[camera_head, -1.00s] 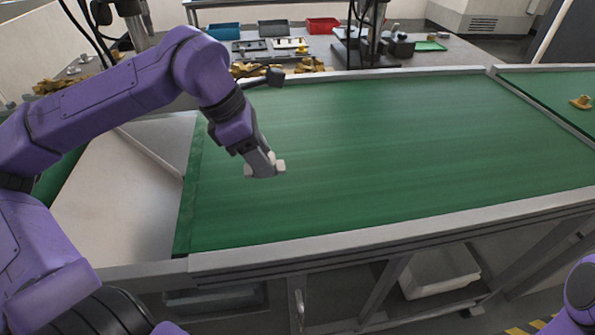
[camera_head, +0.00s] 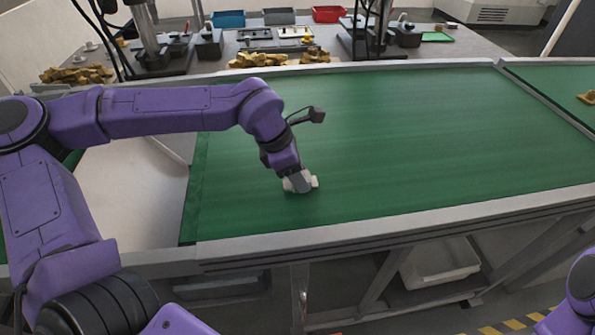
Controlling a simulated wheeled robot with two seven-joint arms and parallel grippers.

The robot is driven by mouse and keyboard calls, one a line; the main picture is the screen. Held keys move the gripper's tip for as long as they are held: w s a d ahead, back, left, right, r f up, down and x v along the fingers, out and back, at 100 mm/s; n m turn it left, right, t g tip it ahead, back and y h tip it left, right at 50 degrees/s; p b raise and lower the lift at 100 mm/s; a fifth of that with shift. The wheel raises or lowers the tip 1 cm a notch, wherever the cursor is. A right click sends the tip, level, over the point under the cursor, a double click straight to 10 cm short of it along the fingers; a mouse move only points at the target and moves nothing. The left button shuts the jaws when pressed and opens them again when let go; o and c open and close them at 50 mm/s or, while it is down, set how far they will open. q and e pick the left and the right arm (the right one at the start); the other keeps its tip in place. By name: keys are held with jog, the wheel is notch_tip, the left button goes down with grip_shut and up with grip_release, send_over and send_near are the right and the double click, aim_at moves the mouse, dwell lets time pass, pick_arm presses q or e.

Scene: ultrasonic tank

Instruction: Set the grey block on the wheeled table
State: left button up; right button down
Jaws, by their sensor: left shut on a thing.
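My left gripper (camera_head: 300,184) is over the left part of a green-topped surface (camera_head: 420,130) and points down. It is shut on a small pale grey piece, which I take to be the grey block (camera_head: 313,182). The fingers hide most of the block, and I cannot tell whether it touches the green surface. No wheels show on the green-topped surface, so I cannot tell whether it is the wheeled table. My right gripper is out of view; only a purple part of that arm shows at the lower right corner.
A raised metal rail (camera_head: 400,222) edges the green surface in front. A white bin (camera_head: 440,265) sits below. Behind is a bench with yellow-brown parts (camera_head: 75,75), a blue bin (camera_head: 228,19) and a red bin (camera_head: 329,14). The green surface right of the gripper is clear.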

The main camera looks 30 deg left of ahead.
pick_arm(q)
jog(key=o, duration=1.2)
jog(key=shift+f, duration=0.15)
jog(key=shift+o, duration=0.2)
jog(key=shift+r, duration=0.3)
jog(key=v, duration=1.2)
jog(key=shift+f, duration=0.1)
